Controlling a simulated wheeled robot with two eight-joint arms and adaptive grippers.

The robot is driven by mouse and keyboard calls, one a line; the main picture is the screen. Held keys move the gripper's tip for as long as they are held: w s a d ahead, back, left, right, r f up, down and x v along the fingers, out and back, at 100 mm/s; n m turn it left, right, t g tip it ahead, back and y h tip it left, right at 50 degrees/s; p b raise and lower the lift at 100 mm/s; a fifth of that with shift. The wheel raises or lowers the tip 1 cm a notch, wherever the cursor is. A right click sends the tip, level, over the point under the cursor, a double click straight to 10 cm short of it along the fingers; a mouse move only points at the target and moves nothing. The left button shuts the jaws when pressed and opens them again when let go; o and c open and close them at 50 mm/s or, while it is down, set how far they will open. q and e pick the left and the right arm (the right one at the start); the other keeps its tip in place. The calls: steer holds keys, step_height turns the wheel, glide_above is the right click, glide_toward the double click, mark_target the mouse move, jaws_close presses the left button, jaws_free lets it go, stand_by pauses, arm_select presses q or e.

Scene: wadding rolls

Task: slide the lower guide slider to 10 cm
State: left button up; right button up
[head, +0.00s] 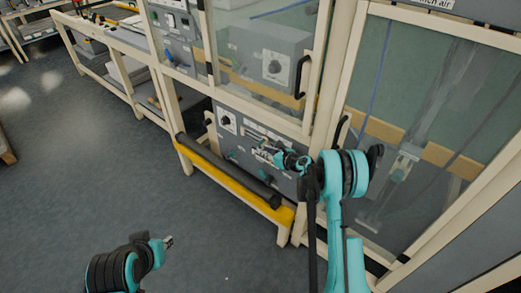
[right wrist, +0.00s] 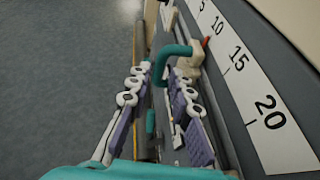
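In the right wrist view, the guide slider is a pale block (right wrist: 188,66) with a teal curved handle (right wrist: 162,62) and a red pointer (right wrist: 206,42). The pointer is close to the 10 mark on the white scale (right wrist: 243,85). My right gripper (right wrist: 161,72) is open, its fingers on either side of the handle; contact is unclear. In the head view my right gripper (head: 264,152) is at the grey lower panel (head: 225,142) and partly covers it. My left gripper (head: 169,242) is over the floor, away from the panel; its opening is too small to judge.
A dark roll (head: 225,172) lies along a yellow ledge (head: 238,190) below the panel. A glazed door with a black handle (head: 303,75) is above it. A framed glass panel (head: 420,110) stands at right.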

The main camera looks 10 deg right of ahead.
steer(key=v, duration=0.7)
steer(key=shift+s, duration=0.15)
steer(key=shift+f, duration=0.1)
